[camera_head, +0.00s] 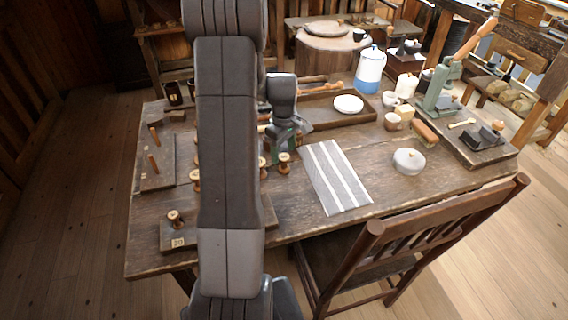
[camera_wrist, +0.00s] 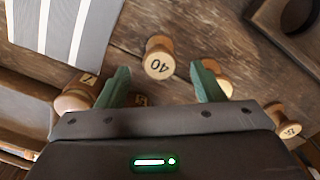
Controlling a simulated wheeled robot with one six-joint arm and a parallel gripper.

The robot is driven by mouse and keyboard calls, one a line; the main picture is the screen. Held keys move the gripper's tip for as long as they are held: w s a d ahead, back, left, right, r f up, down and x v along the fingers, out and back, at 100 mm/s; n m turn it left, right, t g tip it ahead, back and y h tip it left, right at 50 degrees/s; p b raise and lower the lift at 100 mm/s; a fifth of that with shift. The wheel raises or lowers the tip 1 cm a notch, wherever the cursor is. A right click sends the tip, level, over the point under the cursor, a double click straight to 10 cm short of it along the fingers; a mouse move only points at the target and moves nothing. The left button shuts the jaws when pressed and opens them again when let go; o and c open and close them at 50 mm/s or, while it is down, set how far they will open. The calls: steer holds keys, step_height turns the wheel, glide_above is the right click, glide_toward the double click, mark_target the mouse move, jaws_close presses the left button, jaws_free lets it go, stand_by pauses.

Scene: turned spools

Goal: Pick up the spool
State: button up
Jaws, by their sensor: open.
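My gripper (camera_wrist: 161,74) is open, its two green fingers apart with nothing held between them. In the wrist view a turned wooden spool marked 40 (camera_wrist: 159,58) shows in the gap between the fingertips. A spool marked 7 (camera_wrist: 74,97) is beside the left finger, and another spool (camera_wrist: 221,86) is partly hidden behind the right finger. A further numbered spool is mostly hidden behind the gripper body. In the head view my gripper (camera_head: 284,150) is low over the table, close to a few spools (camera_head: 284,167); which is the 40 cannot be told there.
Another spool (camera_wrist: 286,121) stands at the right of the wrist view. A striped grey cloth (camera_head: 335,178) lies on the table (camera_head: 300,222) right of the spools. A tray with a white dish (camera_head: 348,104) is behind. A spool stands on a board (camera_head: 175,218) at front left. A chair (camera_head: 400,235) stands in front.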

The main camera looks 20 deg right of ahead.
mark_target(284, 156)
steer(key=shift+f, duration=2.75)
steer(key=shift+c, duration=0.2)
steer(key=c, duration=1)
